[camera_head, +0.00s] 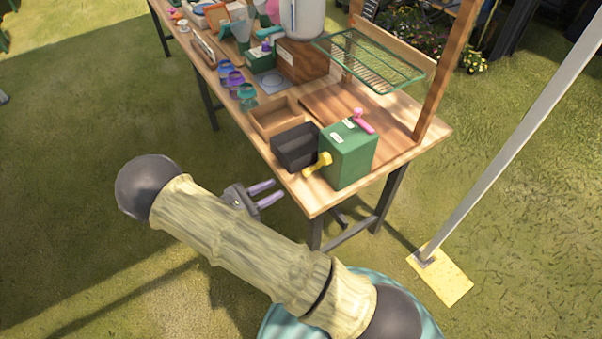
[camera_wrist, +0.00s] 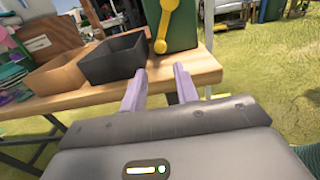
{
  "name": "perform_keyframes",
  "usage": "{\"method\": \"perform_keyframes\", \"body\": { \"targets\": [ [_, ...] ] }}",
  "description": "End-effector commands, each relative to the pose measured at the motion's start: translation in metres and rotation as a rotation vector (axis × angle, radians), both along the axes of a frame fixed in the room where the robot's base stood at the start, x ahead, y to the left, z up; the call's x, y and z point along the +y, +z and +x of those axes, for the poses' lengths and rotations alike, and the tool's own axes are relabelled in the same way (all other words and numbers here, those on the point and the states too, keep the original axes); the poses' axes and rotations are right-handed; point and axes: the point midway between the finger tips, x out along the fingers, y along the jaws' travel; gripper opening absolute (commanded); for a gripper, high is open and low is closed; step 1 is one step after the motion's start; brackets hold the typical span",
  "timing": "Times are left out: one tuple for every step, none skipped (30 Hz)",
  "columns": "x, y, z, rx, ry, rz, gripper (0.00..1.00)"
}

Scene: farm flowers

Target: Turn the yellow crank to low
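The yellow crank (camera_head: 317,164) sits on the near side of a green box (camera_head: 349,155) at the table's front corner. In the wrist view the crank (camera_wrist: 162,28) hangs down the box's face, its lower end toward my gripper. My gripper (camera_head: 277,191) has two purple fingers and is off the table's front edge, to the left of the crank and apart from it. In the wrist view the fingers (camera_wrist: 160,85) are spread with nothing between them, pointing at the table edge below the crank. Any low marking is too small to read.
A black bin (camera_head: 296,147) stands right beside the green box, with a wooden tray (camera_head: 277,117) behind it. A wire rack (camera_head: 370,60) hangs above the wooden table (camera_head: 316,203). Grass in front is clear.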

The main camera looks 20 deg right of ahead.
Motion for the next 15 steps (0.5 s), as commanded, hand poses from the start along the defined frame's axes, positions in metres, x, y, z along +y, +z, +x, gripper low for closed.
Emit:
{"method": "perform_keyframes", "body": {
  "targets": [
    [-0.01, 0.002, 0.003, 0.0, -0.003, -0.002, 0.3],
    [-0.015, 0.001, 0.004, 0.002, -0.004, -0.002, 0.3],
    [-0.022, 0.001, 0.006, 0.002, -0.003, -0.002, 0.3],
    [-0.027, 0.001, 0.008, 0.002, -0.003, -0.002, 0.3],
    [-0.032, 0.001, 0.01, 0.001, -0.004, -0.001, 0.3],
    [-0.039, 0.001, 0.012, 0.001, -0.003, -0.001, 0.3],
    [-0.044, 0.001, 0.013, 0.002, -0.003, -0.001, 0.3],
    [-0.049, 0.001, 0.015, 0.002, -0.004, -0.002, 0.3],
    [-0.055, 0.001, 0.017, 0.001, -0.003, -0.003, 0.3],
    [-0.061, 0.001, 0.019, 0.001, -0.003, -0.001, 0.3],
    [-0.066, 0.001, 0.02, 0.001, -0.004, -0.001, 0.3],
    [-0.072, 0.001, 0.022, 0.002, -0.003, -0.002, 0.3],
    [-0.076, 0.001, 0.024, 0.002, -0.003, -0.002, 0.3],
    [-0.08, 0.001, 0.025, 0.002, -0.003, -0.002, 0.3],
    [-0.084, 0.001, 0.027, 0.002, -0.002, -0.002, 0.3]
  ]
}}
